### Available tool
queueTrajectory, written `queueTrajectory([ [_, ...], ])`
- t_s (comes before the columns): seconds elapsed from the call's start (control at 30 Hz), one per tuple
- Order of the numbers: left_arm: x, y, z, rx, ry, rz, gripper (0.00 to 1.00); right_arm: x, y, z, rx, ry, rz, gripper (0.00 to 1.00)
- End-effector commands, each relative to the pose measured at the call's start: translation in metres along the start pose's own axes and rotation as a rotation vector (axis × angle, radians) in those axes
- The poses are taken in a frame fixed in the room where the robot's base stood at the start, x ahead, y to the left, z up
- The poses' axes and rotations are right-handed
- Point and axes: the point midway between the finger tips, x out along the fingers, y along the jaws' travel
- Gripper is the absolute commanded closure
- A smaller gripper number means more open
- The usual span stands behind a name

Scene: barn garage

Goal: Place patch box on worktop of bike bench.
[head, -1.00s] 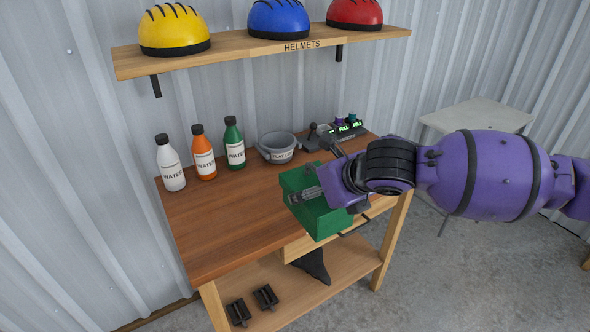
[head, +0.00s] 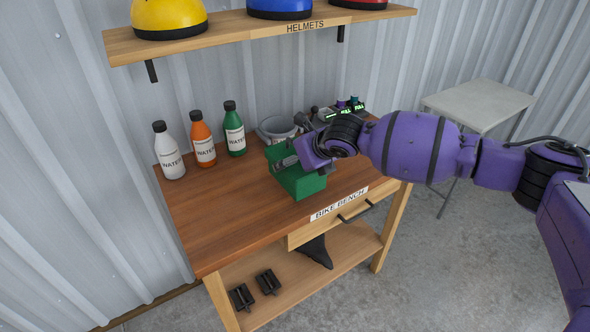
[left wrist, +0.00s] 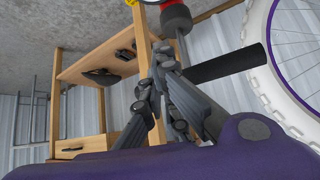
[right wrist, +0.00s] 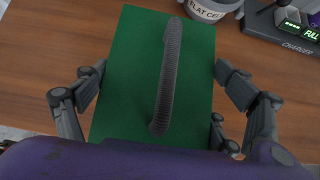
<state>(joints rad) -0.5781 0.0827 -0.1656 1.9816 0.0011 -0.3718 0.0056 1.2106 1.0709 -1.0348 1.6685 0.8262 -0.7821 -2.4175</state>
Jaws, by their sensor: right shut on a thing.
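The patch box is a green box (head: 302,184) with a grey ribbed handle. My right gripper (head: 285,161) is shut on it. In the right wrist view the fingers lie at both sides of the box (right wrist: 190,115). The box is over the right part of the wooden worktop (head: 215,215) of the bike bench, low at its surface; I cannot tell whether it touches.
White, orange and green water bottles (head: 203,140) stand at the back left of the worktop. A grey flat cap bowl (head: 277,128) and a charger (head: 341,112) are behind the box. The helmet shelf (head: 250,32) hangs above. The worktop's front left is clear.

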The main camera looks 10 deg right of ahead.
Motion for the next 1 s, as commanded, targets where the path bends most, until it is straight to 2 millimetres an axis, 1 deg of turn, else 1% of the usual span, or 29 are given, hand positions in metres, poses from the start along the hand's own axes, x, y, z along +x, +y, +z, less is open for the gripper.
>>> queueTrajectory([
  [0.03, 0.001, 0.0, -0.001, -0.001, 0.003, -0.001, 1.0, 0.007, -0.001, 0.0, 0.0, -0.001, 0.001, 0.39],
  [0.27, 0.001, -0.001, 0.005, -0.003, -0.006, -0.004, 1.0, 0.023, -0.004, -0.001, 0.0, -0.001, 0.0, 0.39],
  [0.47, 0.0, -0.001, 0.009, -0.004, -0.014, -0.005, 1.0, 0.042, -0.004, -0.021, 0.0, -0.001, 0.0, 0.39],
  [0.87, 0.0, 0.0, 0.011, -0.002, -0.018, -0.001, 1.0, 0.046, -0.004, -0.025, -0.001, -0.003, 0.0, 0.39],
  [0.9, 0.0, 0.0, 0.011, -0.001, -0.018, -0.001, 1.0, 0.047, -0.004, -0.026, 0.0, -0.003, 0.0, 0.13],
  [1.0, 0.0, 0.0, 0.011, -0.001, -0.018, -0.001, 1.0, 0.046, -0.004, -0.025, -0.001, -0.003, -0.001, 0.0],
])
